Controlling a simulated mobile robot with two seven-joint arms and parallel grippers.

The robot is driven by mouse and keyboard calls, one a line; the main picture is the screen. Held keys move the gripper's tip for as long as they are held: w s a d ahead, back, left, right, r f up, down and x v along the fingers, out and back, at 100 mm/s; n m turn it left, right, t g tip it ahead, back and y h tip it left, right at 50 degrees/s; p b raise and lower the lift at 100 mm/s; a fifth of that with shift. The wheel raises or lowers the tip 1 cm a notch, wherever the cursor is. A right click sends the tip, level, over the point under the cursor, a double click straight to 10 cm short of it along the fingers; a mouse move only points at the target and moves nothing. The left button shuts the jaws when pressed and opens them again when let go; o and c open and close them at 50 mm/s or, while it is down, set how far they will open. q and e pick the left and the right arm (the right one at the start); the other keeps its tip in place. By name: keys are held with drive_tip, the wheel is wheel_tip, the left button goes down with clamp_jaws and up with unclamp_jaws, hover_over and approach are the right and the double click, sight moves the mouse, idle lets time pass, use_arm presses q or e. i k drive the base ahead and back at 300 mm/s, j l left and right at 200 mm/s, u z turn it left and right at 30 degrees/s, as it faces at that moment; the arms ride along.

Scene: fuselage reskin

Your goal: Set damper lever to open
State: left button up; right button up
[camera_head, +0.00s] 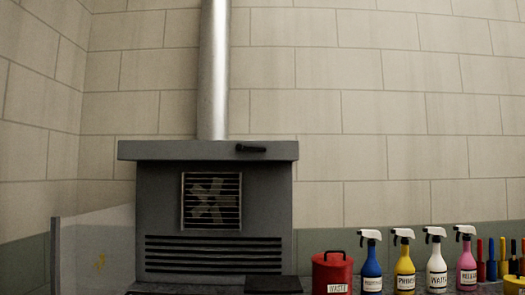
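The damper lever (251,148) is a short black handle on the front edge of the grey hood top, right of its middle. It lies about level, pointing right. The hood is a grey cabinet (160,225) with a grilled fan opening (211,201) and dark slots below. A shiny metal duct (214,70) rises from its top. I cannot tell from the lever alone whether the damper is open or closed. Neither of my grippers shows in the head view.
Right of the hood stand a red can (332,272) labelled waste and several spray bottles, among them a blue one (371,264) and a pink one (466,262). Several coloured-handled tools (491,262) stand at the far right. A pale panel (95,250) stands at the left. The wall above is bare.

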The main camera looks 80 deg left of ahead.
sight(240, 147)
drive_tip(key=u, duration=2.55)
